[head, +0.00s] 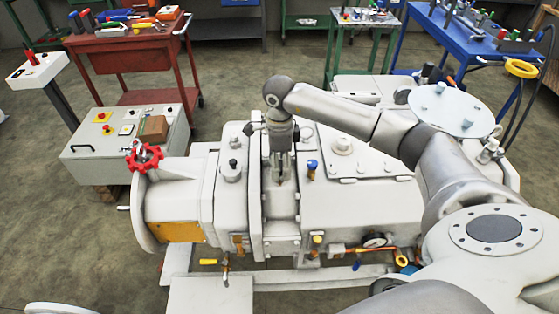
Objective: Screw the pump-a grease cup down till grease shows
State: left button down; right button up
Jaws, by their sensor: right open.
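The pump (370,205) is a large pale grey machine across the middle of the head view. My right gripper (281,178) points down over its top, in front of the raised middle section. Its fingers are apart, with a small dark fitting low between or just behind them; I cannot tell whether they touch it. This may be the grease cup, but the fingers hide most of it. A blue-capped fitting (312,168) stands upright to the right of the gripper. A dark-knobbed fitting (233,166) stands to the left. My left gripper is not in view.
A red handwheel (144,157) sits at the pump's left end. A yellow-handled valve (209,262) and a gauge (375,240) are on the near side. A grey control box (125,145), red cart (125,50) and blue table (455,40) stand behind.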

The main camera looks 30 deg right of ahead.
jog(key=c, duration=1)
jog(key=shift+f, duration=0.1)
jog(key=shift+m+b, duration=0.5)
jog(key=shift+m, duration=0.6)
jog(key=m+b, duration=0.1)
jog(key=m, duration=0.2)
jog(key=shift+m, duration=0.3)
jog(key=m+b, duration=0.1)
jog(key=m, duration=0.4)
jog(key=shift+m, duration=0.4)
